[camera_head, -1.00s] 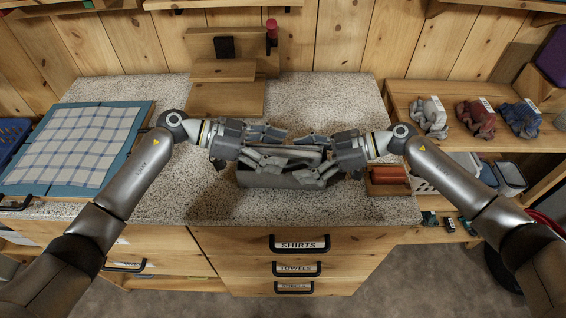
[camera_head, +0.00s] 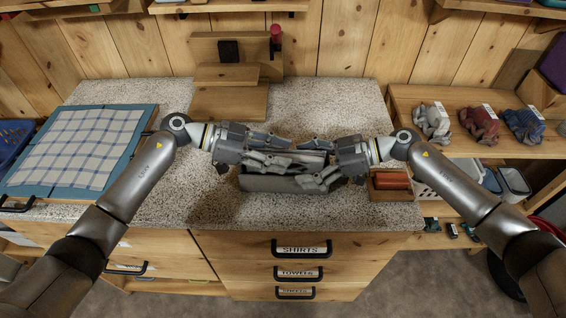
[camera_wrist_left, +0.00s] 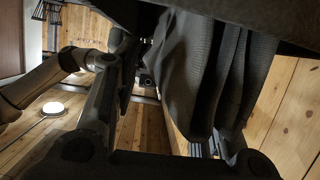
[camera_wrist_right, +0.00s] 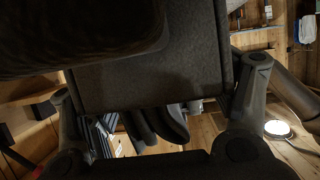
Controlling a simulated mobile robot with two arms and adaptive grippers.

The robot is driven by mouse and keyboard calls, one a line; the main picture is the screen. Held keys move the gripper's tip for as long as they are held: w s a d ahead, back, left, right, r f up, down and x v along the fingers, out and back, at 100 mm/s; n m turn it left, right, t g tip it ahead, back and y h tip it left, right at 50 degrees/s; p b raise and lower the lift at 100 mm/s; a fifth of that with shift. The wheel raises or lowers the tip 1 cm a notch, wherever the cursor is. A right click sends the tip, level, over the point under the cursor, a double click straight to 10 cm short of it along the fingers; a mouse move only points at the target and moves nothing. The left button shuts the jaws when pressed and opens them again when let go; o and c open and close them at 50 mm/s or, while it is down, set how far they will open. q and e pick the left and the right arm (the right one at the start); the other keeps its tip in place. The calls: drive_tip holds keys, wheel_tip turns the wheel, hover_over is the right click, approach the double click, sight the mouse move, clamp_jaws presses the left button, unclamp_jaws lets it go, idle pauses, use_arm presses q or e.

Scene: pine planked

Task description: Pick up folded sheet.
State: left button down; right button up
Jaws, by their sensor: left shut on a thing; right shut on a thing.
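The folded sheet is a dark grey bundle (camera_head: 270,184) between my two grippers, over the front middle of the speckled counter. My left gripper (camera_head: 283,160) is shut on its left side and my right gripper (camera_head: 322,165) is shut on its right side. In the left wrist view its thick grey folds (camera_wrist_left: 195,75) hang close to the camera. In the right wrist view a flat dark grey face of it (camera_wrist_right: 150,78) fills the middle. The fingers hide much of it. I cannot tell whether it touches the counter.
A checked cloth (camera_head: 82,148) lies on a blue board at the left. A wooden stand (camera_head: 228,103) is behind the grippers. A small box with red items (camera_head: 391,181) sits close to my right gripper. Labelled drawers (camera_head: 297,248) are below the counter.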

use_arm(q)
drive_tip(key=shift+r, duration=0.25)
use_arm(e)
drive_tip(key=shift+f, duration=0.15)
use_arm(q)
wheel_tip(320, 180, up, 18)
drive_tip(key=shift+f, duration=0.15)
use_arm(e)
drive_tip(key=o, duration=1.1)
use_arm(q)
drive_tip(key=shift+w, duration=0.1)
